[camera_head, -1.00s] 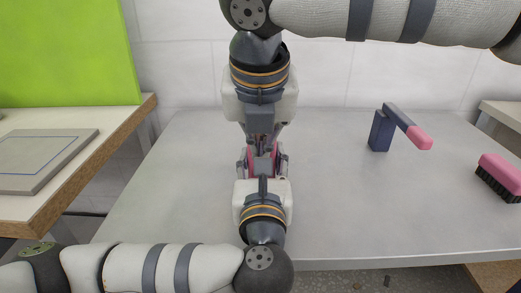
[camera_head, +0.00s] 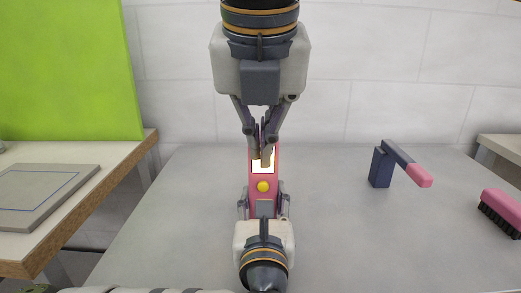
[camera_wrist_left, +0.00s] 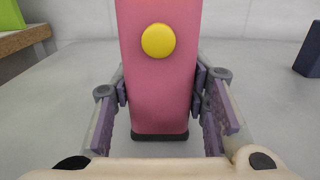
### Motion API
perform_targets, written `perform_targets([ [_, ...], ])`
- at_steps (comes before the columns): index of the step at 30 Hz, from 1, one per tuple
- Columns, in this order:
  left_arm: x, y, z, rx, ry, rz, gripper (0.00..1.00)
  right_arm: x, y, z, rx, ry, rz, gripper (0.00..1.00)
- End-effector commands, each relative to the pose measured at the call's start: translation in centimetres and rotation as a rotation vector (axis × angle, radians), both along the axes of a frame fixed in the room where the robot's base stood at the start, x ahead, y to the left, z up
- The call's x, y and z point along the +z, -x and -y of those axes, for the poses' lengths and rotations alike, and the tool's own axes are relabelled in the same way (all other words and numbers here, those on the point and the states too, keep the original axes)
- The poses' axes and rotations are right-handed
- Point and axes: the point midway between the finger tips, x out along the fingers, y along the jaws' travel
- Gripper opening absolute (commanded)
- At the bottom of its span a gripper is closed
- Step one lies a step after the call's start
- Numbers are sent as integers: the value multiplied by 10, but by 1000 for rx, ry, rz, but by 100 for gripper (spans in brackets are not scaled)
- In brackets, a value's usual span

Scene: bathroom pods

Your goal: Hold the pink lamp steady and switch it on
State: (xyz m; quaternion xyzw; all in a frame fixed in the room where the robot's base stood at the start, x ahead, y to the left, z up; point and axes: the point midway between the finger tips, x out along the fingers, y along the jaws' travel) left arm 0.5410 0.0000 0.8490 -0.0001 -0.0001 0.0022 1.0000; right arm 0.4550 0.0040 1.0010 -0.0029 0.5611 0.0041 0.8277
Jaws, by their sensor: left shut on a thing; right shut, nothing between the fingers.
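The pink lamp (camera_head: 256,208) stands upright on the grey table, with a round yellow button (camera_head: 263,186) on its front. Its upper panel (camera_head: 259,168) glows pale yellow-white. My left gripper (camera_head: 263,203) is shut on the lamp's lower body from both sides. In the left wrist view the lamp (camera_wrist_left: 160,95) sits between the purple finger pads, its dark base near the tabletop and the yellow button (camera_wrist_left: 158,40) above the fingers. My right gripper (camera_head: 263,158) is shut and empty, pointing down. Its fingertips overlap the glowing panel, above the button in the picture and apart from it.
A dark blue block with a pink-tipped arm (camera_head: 400,163) stands on the table at right. A pink brush with black bristles (camera_head: 503,208) lies farther right. A side table with a grey slab (camera_head: 38,190) and a green panel (camera_head: 70,70) is at left. The tabletop between is clear.

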Motion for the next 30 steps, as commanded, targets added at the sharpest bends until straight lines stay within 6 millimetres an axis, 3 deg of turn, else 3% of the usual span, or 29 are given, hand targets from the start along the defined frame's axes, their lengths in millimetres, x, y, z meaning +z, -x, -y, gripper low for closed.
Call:
perform_targets([
  [7, 0, 0, 0, 1, 0, 0, 8, 0, 0, 0, 0, 0, 0, 0],
  [8, 0, 0, 0, 1, 0, 0, 45, 0, 0, 0, 0, 0, 0, 0],
  [10, 0, 0, 0, 1, 0, 0, 61, 0, 0, 0, 0, 0, 0, 0],
  [11, 0, 0, 0, 1, 0, 0, 64, 0, 0, 0, 0, 0, 0, 0],
  [21, 0, 5, 0, -1, 0, 0, 64, 0, 0, 0, 0, 0, 0, 0],
  [23, 0, 15, 1, -4, -1, -1, 64, 0, 0, 0, 0, 0, 0, 0],
  [30, 0, 80, 2, -5, 1, -1, 64, 0, 0, 0, 0, 0, 0, 0],
])
